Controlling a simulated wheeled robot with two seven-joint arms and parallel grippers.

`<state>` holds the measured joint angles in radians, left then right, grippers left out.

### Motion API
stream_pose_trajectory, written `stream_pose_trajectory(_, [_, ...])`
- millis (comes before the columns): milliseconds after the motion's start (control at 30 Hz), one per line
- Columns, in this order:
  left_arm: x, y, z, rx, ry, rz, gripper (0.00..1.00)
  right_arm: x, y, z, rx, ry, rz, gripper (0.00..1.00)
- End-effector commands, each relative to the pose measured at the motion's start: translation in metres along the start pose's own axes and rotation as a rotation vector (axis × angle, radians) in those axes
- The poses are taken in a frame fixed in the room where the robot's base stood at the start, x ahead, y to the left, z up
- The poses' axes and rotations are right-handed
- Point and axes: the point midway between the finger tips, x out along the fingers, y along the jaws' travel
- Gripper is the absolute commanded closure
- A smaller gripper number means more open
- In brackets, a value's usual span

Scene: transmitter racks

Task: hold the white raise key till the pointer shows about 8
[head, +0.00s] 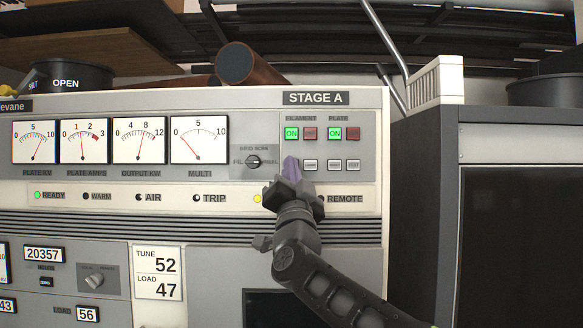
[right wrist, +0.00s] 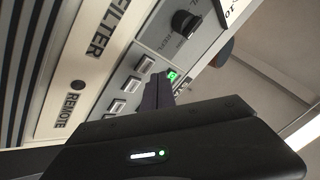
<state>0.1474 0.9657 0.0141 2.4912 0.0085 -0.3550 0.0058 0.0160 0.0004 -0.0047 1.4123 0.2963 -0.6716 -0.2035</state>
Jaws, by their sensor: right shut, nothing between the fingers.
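The small pale keys sit in a row under the green and red buttons on the STAGE A panel; one (head: 310,165) shows just right of my right gripper (head: 290,162), and their lettering is too small to read. The right gripper is shut and empty, its fingertips at the left end of that row, hiding what is behind them. In the right wrist view the fingertips (right wrist: 158,88) are beside the keys (right wrist: 131,85); I cannot tell whether they touch one. The OUTPUT KW meter (head: 139,140) has its needle near 8; the PLATE KV needle (head: 35,141) stands right of 5. My left gripper is not in view.
A black rotary knob (head: 253,161) is close left of the gripper. Lit green ON buttons (head: 292,133) are just above it. The MULTI meter (head: 199,139) is farther left. A dark cabinet (head: 420,190) stands to the right.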

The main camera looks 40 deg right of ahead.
Motion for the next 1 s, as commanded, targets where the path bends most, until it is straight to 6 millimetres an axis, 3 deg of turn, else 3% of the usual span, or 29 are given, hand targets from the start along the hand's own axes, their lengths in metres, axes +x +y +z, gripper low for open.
stream_pose_trajectory(433, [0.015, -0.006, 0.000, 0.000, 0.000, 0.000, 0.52, -0.034, -0.017, -0.017, 0.000, 0.001, -0.001, 1.00])
stream_pose_trajectory(1000, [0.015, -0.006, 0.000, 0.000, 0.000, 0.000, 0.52, -0.036, -0.019, -0.019, 0.000, 0.001, 0.000, 1.00])
